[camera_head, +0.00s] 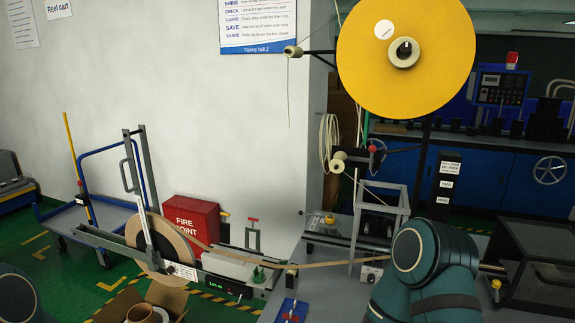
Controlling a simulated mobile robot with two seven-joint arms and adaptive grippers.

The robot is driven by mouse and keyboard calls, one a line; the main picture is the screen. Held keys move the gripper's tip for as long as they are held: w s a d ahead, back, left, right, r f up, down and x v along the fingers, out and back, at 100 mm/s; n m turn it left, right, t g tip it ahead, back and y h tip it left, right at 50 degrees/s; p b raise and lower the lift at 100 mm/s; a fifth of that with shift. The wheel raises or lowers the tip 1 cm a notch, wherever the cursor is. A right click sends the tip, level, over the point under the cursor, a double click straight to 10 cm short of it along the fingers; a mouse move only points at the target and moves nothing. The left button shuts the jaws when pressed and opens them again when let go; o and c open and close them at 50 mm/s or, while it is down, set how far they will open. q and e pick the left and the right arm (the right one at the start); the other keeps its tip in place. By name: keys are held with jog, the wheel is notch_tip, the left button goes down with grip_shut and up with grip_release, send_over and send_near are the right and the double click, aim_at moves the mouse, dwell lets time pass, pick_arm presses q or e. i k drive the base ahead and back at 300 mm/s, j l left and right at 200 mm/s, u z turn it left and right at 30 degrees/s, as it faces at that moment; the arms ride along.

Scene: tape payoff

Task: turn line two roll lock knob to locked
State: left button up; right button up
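A large yellow disc-shaped roll (358,70) stands upright at the upper right. A black knob (404,48) sits at its pale hub; I cannot read its lock position. A small red-and-black knob (372,149) is on the stand below the disc. I cannot tell for certain which knob is the line two roll lock. A brown tape roll (178,232) stands on the left bench, and its tape runs right behind my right arm. My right arm's teal links cover the lower right, and part of my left arm shows at the lower left corner. Neither gripper is visible.
A red fire point box (191,218) stands by the wall. A blue-framed cart (95,215) is at the left, and an open cardboard box (165,300) is at the bottom. A dark-framed clear case (545,270) stands right of my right arm. Green floor is open at the left.

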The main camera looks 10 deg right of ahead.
aim_at(405, 48)
jog(key=z, duration=1.25)
